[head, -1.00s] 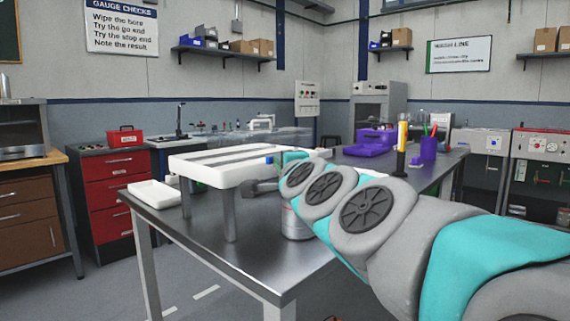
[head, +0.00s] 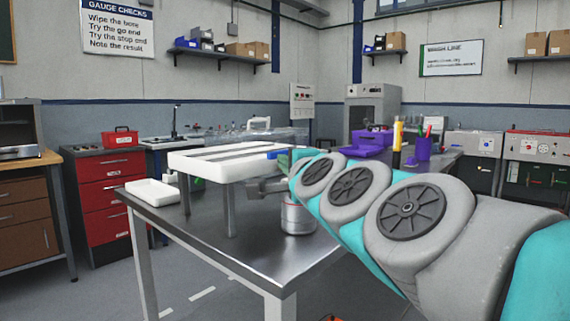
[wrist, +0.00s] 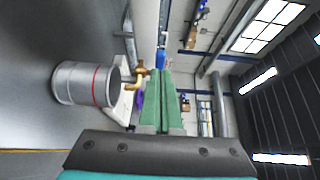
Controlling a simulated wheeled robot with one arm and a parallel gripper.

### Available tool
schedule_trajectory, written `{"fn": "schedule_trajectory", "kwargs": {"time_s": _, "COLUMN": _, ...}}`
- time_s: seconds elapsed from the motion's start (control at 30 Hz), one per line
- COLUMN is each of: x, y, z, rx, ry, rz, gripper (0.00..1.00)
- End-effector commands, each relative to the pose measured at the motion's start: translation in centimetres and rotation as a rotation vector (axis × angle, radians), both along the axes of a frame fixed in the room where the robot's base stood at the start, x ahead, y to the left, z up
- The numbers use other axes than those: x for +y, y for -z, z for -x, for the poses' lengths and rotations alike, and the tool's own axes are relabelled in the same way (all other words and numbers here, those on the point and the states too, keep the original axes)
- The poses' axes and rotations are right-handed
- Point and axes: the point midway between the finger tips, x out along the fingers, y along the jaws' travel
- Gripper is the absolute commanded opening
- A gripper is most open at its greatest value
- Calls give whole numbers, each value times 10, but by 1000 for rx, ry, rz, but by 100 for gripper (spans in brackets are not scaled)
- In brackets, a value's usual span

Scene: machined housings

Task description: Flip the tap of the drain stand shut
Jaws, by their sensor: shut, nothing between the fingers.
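The drain stand (head: 215,170) is a white slotted tray on metal legs on the steel table. Its brass tap (wrist: 138,76) shows in the wrist view, with a blue lever (wrist: 161,59) that also shows at the tray's right end in the head view (head: 279,154). My gripper (wrist: 160,74) has its green fingers together and empty. The fingertips are close to the lever; I cannot tell whether they touch it. A silver can with a red band (wrist: 88,84) stands below the tap, and is partly behind my arm in the head view (head: 298,216).
A white dish (head: 152,192) lies left of the stand on the table (head: 245,262). A purple bin (head: 372,139), a purple pen cup (head: 423,149) and a yellow-topped bottle (head: 397,143) stand farther back. The front of the table is clear.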

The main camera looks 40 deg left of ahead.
Motion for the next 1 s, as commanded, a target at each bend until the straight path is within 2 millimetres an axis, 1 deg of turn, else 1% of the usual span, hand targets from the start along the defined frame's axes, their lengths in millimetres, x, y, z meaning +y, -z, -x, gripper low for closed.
{"fn": "schedule_trajectory", "kwargs": {"time_s": 0.03, "x": -2, "y": -1, "z": 10, "rx": -3, "ry": 0, "rz": 0, "gripper": 0}}
{"fn": "schedule_trajectory", "kwargs": {"time_s": 0.2, "x": -6, "y": -1, "z": 42, "rx": -3, "ry": 1, "rz": 0, "gripper": 0}}
{"fn": "schedule_trajectory", "kwargs": {"time_s": 0.3, "x": -8, "y": 0, "z": 57, "rx": -1, "ry": 3, "rz": 1, "gripper": 0}}
{"fn": "schedule_trajectory", "kwargs": {"time_s": 0.4, "x": -9, "y": -1, "z": 68, "rx": 0, "ry": 2, "rz": -1, "gripper": 0}}
{"fn": "schedule_trajectory", "kwargs": {"time_s": 0.5, "x": -10, "y": -1, "z": 74, "rx": 0, "ry": 3, "rz": -2, "gripper": 0}}
{"fn": "schedule_trajectory", "kwargs": {"time_s": 0.67, "x": -10, "y": 0, "z": 77, "rx": 1, "ry": 3, "rz": -2, "gripper": 0}}
{"fn": "schedule_trajectory", "kwargs": {"time_s": 0.9, "x": -11, "y": 0, "z": 76, "rx": 1, "ry": 4, "rz": -1, "gripper": 0}}
{"fn": "schedule_trajectory", "kwargs": {"time_s": 0.97, "x": -13, "y": 3, "z": 74, "rx": -2, "ry": 6, "rz": 11, "gripper": 0}}
{"fn": "schedule_trajectory", "kwargs": {"time_s": 1.0, "x": -16, "y": 8, "z": 70, "rx": -6, "ry": 8, "rz": 30, "gripper": 0}}
